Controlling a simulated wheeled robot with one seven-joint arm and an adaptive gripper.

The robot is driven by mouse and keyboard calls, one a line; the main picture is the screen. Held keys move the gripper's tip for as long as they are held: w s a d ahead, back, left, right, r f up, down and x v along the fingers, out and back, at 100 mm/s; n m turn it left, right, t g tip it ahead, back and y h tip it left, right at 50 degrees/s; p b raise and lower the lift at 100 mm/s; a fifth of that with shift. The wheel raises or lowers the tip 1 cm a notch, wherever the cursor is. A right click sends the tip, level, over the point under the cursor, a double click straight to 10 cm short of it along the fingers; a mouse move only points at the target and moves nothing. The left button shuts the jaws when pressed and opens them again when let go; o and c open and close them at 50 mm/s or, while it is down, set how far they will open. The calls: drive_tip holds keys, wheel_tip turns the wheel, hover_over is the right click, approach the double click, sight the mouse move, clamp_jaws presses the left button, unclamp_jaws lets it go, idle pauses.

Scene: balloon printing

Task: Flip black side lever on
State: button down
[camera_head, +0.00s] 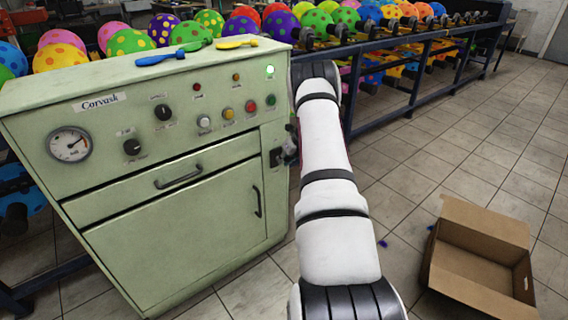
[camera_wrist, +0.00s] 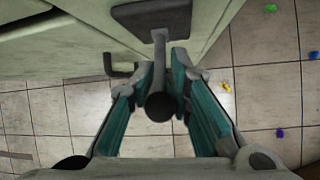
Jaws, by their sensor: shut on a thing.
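The green control cabinet (camera_head: 150,180) stands at the left in the head view, and my arm reaches along its right side. In the wrist view the black side lever shows as a grey stem with a round dark knob (camera_wrist: 160,107), coming from a dark mounting plate (camera_wrist: 152,17) on the cabinet side. My gripper (camera_wrist: 163,80) has its two teal-padded fingers on either side of the lever, shut on it near the knob. In the head view the dark mount (camera_head: 276,157) shows at the cabinet edge, while the lever and fingertips are mostly hidden by my arm.
An open cardboard box (camera_head: 480,262) lies on the tiled floor at the right. A blue-framed rack (camera_head: 420,75) with spotted balloons runs behind. Deflated blue (camera_head: 162,58) and yellow (camera_head: 237,43) balloons lie on the cabinet top. Small coloured pieces (camera_wrist: 279,133) lie on the floor.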

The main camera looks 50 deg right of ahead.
drive_tip(key=shift+d+r+g+y+b, duration=0.15)
drive_tip(key=shift+r+g+y+b, duration=0.2)
drive_tip(key=shift+g+b, duration=0.5)
drive_tip(key=shift+r, duration=0.1)
drive_tip(key=c, duration=1.7)
unclamp_jaws()
drive_tip(key=shift+w, duration=0.1)
drive_tip(key=v, duration=1.2)
drive_tip(key=shift+w+r, duration=0.1)
drive_tip(key=shift+w, duration=0.05)
